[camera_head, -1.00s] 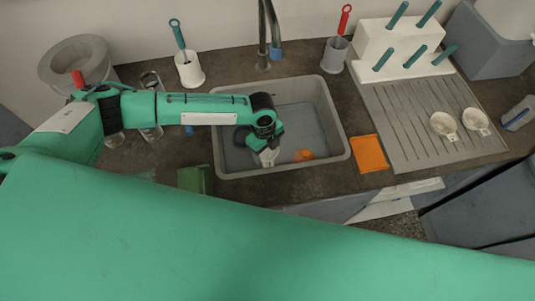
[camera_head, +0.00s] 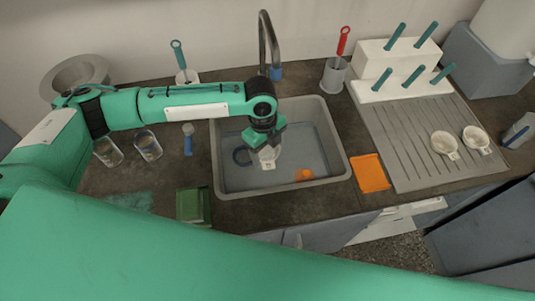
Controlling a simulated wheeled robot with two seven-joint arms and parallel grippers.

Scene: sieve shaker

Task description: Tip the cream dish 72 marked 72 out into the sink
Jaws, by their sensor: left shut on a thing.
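My left gripper (camera_head: 265,138) points down over the sink (camera_head: 338,150) and is shut on a small cream dish (camera_head: 268,157). The dish hangs under the fingers, inside the outline of the sink. Its tilt, its marking and what it holds are too small to make out. Two similar cream dishes, one on the left (camera_head: 445,144) and one on the right (camera_head: 477,138), rest on the ribbed draining board. No number is readable on any of them. My right gripper is not in view.
An orange object (camera_head: 304,175) and a dark ring (camera_head: 242,156) show in the sink. A tap (camera_head: 264,40) stands behind it. An orange cloth (camera_head: 370,173) lies to its right, a green tray (camera_head: 193,206) and glasses (camera_head: 148,146) to its left. A white rack (camera_head: 392,62) stands back right.

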